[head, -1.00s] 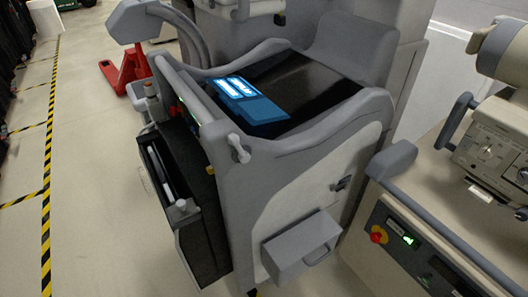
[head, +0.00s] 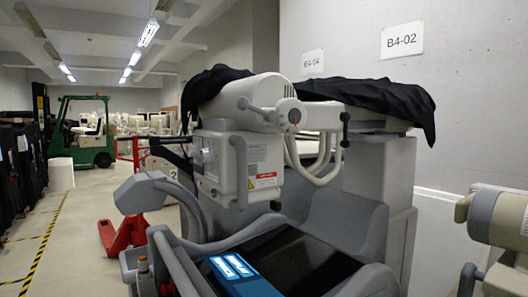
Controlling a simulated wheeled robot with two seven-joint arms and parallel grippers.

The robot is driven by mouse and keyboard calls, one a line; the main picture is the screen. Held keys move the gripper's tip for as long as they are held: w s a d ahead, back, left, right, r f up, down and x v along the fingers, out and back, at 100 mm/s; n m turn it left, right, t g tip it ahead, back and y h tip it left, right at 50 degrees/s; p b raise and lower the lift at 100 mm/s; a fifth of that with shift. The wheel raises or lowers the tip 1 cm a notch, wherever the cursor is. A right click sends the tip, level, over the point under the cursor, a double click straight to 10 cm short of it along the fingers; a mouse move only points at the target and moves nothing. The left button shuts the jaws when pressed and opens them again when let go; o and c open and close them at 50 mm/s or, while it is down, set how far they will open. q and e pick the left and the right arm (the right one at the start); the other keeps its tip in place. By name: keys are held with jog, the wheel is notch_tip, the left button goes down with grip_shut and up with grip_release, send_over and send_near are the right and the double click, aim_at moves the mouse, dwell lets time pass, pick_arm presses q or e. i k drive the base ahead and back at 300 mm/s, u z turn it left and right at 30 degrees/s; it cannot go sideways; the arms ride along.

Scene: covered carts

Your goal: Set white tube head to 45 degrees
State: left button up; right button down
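The white tube head (head: 225,155) sits high on the grey cart in the middle of the head view. Its upper housing (head: 265,90) is a pale cylinder with a round dial-like end cap (head: 292,115). The head's angle cannot be read from this view. Neither of my grippers is in view.
A second beige machine (head: 500,225) stands at the right. A red pallet jack (head: 122,235) and green forklift (head: 88,130) are at the left. The wall bears a sign (head: 402,40). Open floor lies left.

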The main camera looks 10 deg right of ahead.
aim_at(246, 168)
jog(key=u, duration=1.4)
jog(key=k, duration=0.75)
jog(key=z, duration=1.15)
jog(key=i, duration=0.5)
